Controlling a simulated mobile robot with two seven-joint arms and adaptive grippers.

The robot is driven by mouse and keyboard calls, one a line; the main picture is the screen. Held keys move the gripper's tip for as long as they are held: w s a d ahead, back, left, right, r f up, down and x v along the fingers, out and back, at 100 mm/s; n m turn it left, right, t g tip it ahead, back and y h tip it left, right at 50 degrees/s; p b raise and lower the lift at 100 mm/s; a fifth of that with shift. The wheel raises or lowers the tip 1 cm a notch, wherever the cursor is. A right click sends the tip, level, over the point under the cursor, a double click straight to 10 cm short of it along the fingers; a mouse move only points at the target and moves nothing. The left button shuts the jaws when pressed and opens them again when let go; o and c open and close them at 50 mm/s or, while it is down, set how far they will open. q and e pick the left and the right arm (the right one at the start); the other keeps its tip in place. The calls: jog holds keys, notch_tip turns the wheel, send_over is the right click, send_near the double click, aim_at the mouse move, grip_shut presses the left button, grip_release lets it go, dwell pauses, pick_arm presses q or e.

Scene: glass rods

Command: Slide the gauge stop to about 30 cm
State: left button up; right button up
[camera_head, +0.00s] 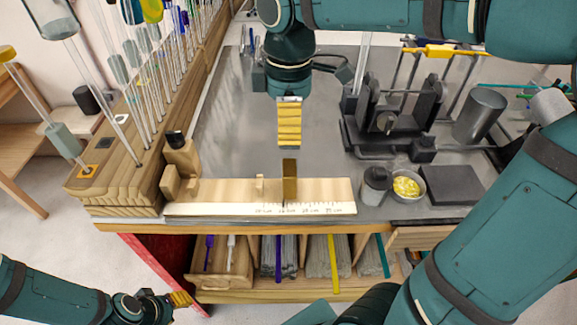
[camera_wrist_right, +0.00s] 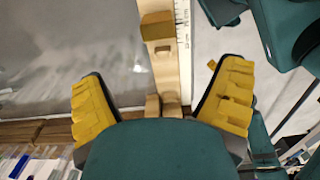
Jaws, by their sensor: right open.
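The gauge is a pale wooden board (camera_head: 225,190) lying along the table's front edge, with a printed centimetre scale on its front strip. Its stop (camera_head: 290,182), a brown upright block, stands above the middle labels, which are too small to read surely. My right gripper (camera_head: 289,122) hangs behind and above the stop, apart from it. In the right wrist view its yellow fingers (camera_wrist_right: 162,78) are spread wide and empty, and the stop (camera_wrist_right: 157,26) shows ahead between them, near the top edge. My left gripper (camera_head: 180,299) is low at the left, in front of the table; its finger gap is unclear.
A wooden rack (camera_head: 125,170) of upright glass rods stands at the left. A black fixture (camera_head: 395,125), a grey cup (camera_head: 376,186), a yellow-filled bowl (camera_head: 408,186) and a dark block (camera_head: 451,186) are to the right. The grey tabletop (camera_head: 235,125) behind the gauge is clear.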

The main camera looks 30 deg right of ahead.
aim_at(290, 167)
notch_tip(290, 167, down, 15)
jog(key=b, duration=0.3)
jog(key=shift+w+d+r, duration=0.1)
jog(key=shift+d, duration=0.05)
pick_arm(q)
jog(key=f, duration=0.4)
jog(key=shift+s+d, duration=0.3)
